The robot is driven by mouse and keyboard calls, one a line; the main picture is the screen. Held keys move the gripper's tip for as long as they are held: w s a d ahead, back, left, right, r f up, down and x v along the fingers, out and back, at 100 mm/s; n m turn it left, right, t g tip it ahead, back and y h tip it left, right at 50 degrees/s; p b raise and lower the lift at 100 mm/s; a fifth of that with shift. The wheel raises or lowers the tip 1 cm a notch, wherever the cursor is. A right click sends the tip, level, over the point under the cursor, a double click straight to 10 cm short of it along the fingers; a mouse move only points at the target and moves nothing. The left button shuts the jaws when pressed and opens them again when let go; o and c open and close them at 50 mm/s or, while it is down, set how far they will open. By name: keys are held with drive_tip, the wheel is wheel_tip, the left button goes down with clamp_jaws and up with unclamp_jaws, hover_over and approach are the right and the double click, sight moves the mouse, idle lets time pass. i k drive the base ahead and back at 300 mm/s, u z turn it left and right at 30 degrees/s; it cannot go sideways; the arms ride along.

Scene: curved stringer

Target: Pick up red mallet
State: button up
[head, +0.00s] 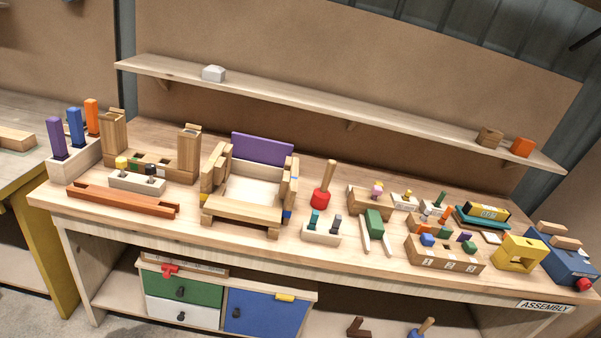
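The red mallet (320,199) stands on the workbench with its red head down on the top and its pale wooden handle pointing up, leaning slightly to the right. It is near the middle of the bench, just right of the wooden chair-like frame with a purple back (262,149). Nothing touches the mallet as far as I can see, and its handle is unobstructed. My gripper is not in this view.
A small block with teal and grey pegs (321,238) sits in front of the mallet. A wooden box (369,204) stands to its right, with many small parts beyond. A wall shelf (330,108) runs behind. Drawers (183,288) stand below the bench.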

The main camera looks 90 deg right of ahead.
sight(321, 197)
drive_tip(key=z, duration=2.85)
drive_tip(key=k, duration=0.85)
drive_tip(key=i, duration=0.85)
drive_tip(key=u, duration=0.05)
